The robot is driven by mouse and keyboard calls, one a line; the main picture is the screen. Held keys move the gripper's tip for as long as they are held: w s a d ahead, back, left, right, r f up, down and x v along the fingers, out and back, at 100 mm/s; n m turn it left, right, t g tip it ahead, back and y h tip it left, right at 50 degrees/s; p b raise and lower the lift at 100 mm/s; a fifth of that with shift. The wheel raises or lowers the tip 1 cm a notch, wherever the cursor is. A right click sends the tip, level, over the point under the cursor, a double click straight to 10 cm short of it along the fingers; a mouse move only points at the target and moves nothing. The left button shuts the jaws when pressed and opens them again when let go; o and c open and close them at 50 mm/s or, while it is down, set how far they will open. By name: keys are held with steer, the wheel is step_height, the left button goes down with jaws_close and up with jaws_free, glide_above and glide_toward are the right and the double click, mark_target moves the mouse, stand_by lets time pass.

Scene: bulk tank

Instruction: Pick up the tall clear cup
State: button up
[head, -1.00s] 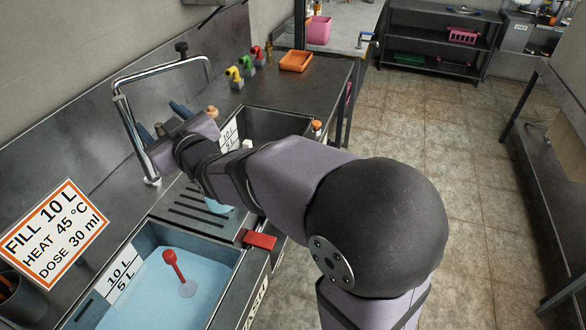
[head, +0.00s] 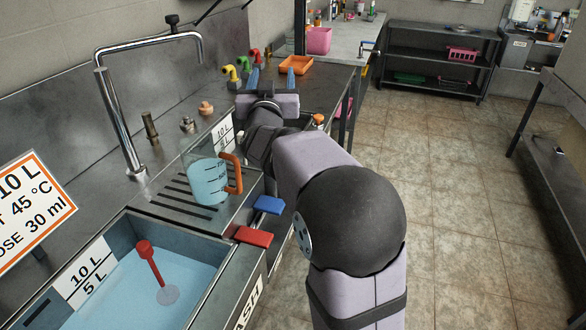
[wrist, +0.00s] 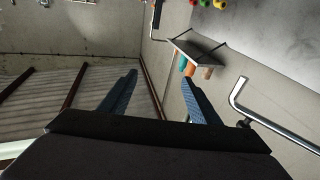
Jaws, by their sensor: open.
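A tall clear cup (head: 207,182) with dark measuring marks and an orange handle (head: 234,173) stands upright on the ribbed drainboard between the two basins in the head view. It looks pale blue in its lower part, and its handle faces right. My gripper (head: 272,80) is open and empty, beyond the cup and above the far end of the counter, apart from the cup. In the wrist view the two blue fingers of my gripper (wrist: 160,78) stand wide apart with nothing between them. The cup does not show in the wrist view.
A tall chrome faucet (head: 118,120) rises left of the cup. The near basin holds blue water and a red-handled plunger (head: 151,262). Red (head: 254,237) and blue (head: 268,205) levers sit on the front edge. An orange tray (head: 296,66) lies at the back. A sign (head: 28,210) stands at left.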

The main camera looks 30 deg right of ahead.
steer(key=s+d+f+m+g, duration=0.1)
steer(key=f, duration=0.5)
steer(key=d+f+g+p, duration=0.1)
steer(key=d+f+g, duration=0.1)
steer(key=f, duration=0.4)
steer(key=s+d+f+m+g+p, duration=0.1)
steer(key=f, duration=0.5)
steer(key=shift+s+d+m+h, duration=0.25)
steer(key=shift+s+m+h, duration=0.05)
steer(key=shift+h, duration=0.1)
steer(key=shift+s+a+f+h, duration=0.2)
steer(key=shift+s+f+h, duration=0.1)
steer(key=shift+f, duration=0.25)
steer(key=shift+s+a+f+h, duration=0.2)
steer(key=shift+s+f+h, duration=0.1)
steer(key=shift+f, duration=0.2)
steer(key=shift+s+a+f+h, duration=0.2)
steer(key=shift+s+a+h, duration=0.1)
steer(key=shift+s+a, duration=0.15)
steer(key=shift+x, duration=2.55)
steer(key=shift+r, duration=0.1)
steer(key=shift+c, duration=0.4)
steer(key=c, duration=1.1)
steer(key=shift+r, duration=0.25)
